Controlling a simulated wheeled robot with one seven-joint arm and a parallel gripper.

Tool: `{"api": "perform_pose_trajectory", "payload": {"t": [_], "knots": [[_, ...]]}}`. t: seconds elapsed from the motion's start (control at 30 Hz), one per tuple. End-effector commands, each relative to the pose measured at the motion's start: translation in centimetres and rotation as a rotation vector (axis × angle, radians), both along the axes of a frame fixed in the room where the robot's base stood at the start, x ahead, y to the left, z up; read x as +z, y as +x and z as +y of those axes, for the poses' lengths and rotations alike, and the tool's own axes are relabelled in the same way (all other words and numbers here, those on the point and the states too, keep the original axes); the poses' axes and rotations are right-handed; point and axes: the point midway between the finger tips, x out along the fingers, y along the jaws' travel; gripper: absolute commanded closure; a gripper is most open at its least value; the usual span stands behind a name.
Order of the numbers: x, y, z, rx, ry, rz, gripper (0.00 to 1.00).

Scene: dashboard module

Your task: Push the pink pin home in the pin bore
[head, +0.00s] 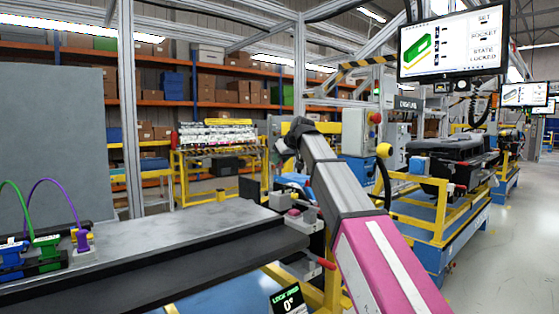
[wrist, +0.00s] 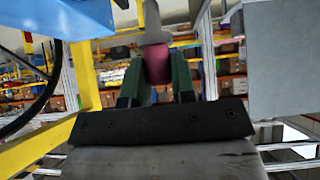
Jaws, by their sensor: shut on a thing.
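In the wrist view, my gripper (wrist: 158,84) has its two green fingers closed on the sides of the pink pin (wrist: 157,62). The pin shows as a dark pink cylinder between the fingertips. A grey tapered piece (wrist: 153,24) shows right beyond the pin; I cannot tell whether it belongs to the pin or to something behind it. In the head view, my arm reaches up and away from the lower right, and its far end is dark and small, so the pin cannot be made out there. I cannot identify the pin bore in either view.
A dark-edged grey bench (head: 160,245) crosses the lower left, with blue, green and purple connectors (head: 47,250) on it. A small grey block (head: 293,218) stands near its right end. A monitor (head: 453,40) hangs upper right. Open floor (head: 500,240) lies at right.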

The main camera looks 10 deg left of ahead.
Motion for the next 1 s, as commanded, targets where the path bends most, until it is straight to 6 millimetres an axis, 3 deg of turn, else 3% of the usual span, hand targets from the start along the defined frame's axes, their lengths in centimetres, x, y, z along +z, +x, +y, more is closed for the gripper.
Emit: {"api": "perform_pose_trajectory", "payload": {"t": [0.7,1.0], "knots": [[-5.1,0.0,0.0,0.001,0.000,0.001,1.00],[-5.7,0.0,0.0,0.000,0.000,0.000,1.00]]}}
